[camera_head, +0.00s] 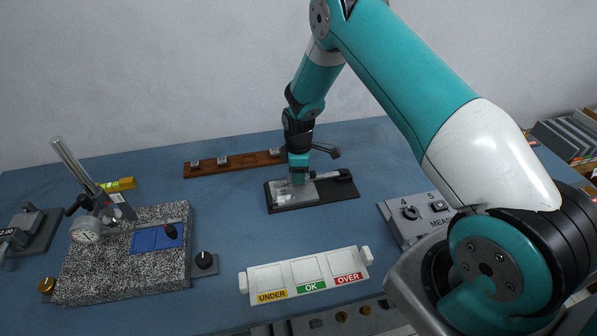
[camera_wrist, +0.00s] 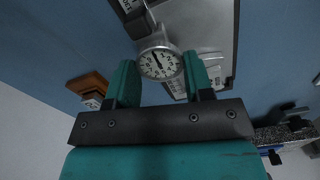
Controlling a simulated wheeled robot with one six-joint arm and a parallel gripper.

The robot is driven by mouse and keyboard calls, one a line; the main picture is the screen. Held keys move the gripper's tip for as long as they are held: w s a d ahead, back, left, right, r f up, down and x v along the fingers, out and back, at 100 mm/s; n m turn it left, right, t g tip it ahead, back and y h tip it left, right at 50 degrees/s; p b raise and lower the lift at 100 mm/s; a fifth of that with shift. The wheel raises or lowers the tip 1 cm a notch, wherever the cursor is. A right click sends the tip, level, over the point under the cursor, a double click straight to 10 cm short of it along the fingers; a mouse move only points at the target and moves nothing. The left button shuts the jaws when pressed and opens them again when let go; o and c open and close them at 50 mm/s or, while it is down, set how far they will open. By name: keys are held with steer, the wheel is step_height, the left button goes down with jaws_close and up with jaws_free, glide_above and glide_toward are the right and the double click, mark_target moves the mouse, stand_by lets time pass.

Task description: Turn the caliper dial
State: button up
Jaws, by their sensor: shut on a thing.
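The caliper dial (camera_wrist: 160,66) is a round white face with black numbers and a dark needle in a grey rim, seen in the wrist view. It sits between the two teal fingers of my gripper (camera_wrist: 159,78), which is shut on it. In the head view my gripper (camera_head: 299,172) points down over the caliper's black tray (camera_head: 335,191) and hides the dial. A clear or pale plate (camera_head: 290,194) lies at the tray's left part.
A granite plate (camera_head: 85,270) with a dial stand (camera_head: 82,185) is at left. A wooden rack (camera_head: 235,163) stands behind. A bin strip marked UNDER, OK, OVER (camera_head: 305,273) is in front. A grey control box (camera_head: 400,215) is at right. Blue table is clear between them.

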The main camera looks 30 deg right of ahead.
steer(key=o, duration=0.9)
steer(key=shift+o, duration=0.2)
steer(key=shift+r, duration=0.15)
step_height(320, 180, up, 17)
steer(key=b, duration=0.3)
steer(key=shift+b, duration=0.4)
steer(key=shift+r, duration=0.1)
